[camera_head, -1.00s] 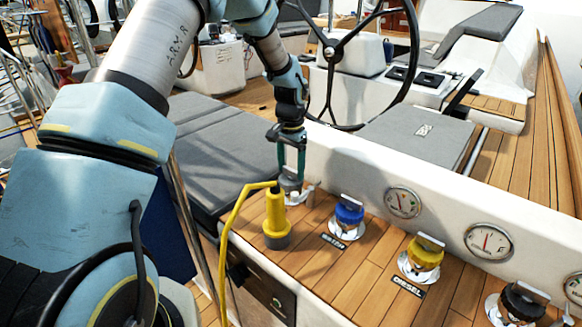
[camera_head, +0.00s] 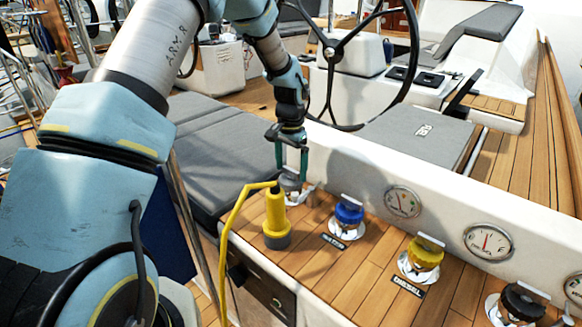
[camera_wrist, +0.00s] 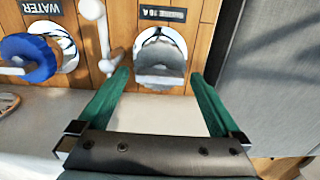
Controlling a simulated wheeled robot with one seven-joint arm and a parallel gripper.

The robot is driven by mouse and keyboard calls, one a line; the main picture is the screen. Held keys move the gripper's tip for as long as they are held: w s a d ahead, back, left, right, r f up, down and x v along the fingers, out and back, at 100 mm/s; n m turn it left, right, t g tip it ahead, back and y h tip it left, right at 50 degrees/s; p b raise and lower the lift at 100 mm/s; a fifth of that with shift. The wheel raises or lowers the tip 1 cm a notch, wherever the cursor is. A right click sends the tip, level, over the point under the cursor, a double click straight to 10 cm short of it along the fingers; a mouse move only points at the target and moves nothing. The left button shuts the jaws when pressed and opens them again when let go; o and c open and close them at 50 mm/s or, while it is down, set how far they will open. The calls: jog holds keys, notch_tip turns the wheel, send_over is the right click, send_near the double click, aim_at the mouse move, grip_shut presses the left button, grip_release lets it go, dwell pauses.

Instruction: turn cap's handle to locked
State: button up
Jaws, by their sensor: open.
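A grey cap (camera_head: 289,184) sits on a round chrome plate in the wooden panel, partly hidden by my gripper in the head view. In the wrist view the grey cap (camera_wrist: 158,65) lies between and just beyond my fingertips, under a dark label that is hard to read. My gripper (camera_head: 292,176) points down over this cap. Its two green fingers (camera_wrist: 160,76) are apart, one on each side, with nothing gripped. I cannot tell whether they touch the cap.
A yellow plug (camera_head: 276,212) with a cable stands in front of the grey cap. A white lever (camera_wrist: 104,40) is beside it. Blue (camera_head: 349,212), yellow (camera_head: 426,250) and black (camera_head: 522,300) caps line the panel to the right. A white wall with gauges (camera_head: 403,202) runs behind.

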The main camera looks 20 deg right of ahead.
notch_tip(320, 180, up, 11)
jog(key=b, duration=0.2)
dwell(0.4)
jog(key=shift+f, duration=0.1)
jog(key=s+a+r+n, duration=0.1)
jog(key=a+n, duration=0.2)
jog(key=a, duration=0.7)
jog(key=s+a+n, duration=0.2)
jog(key=a, duration=0.7)
jog(key=s+a+f+n+t, duration=0.1)
jog(key=s+a+n, duration=0.5)
jog(key=s+a, duration=0.4)
jog(key=a, duration=0.4)
jog(key=shift+t, duration=0.3)
jog(key=shift+f, duration=0.1)
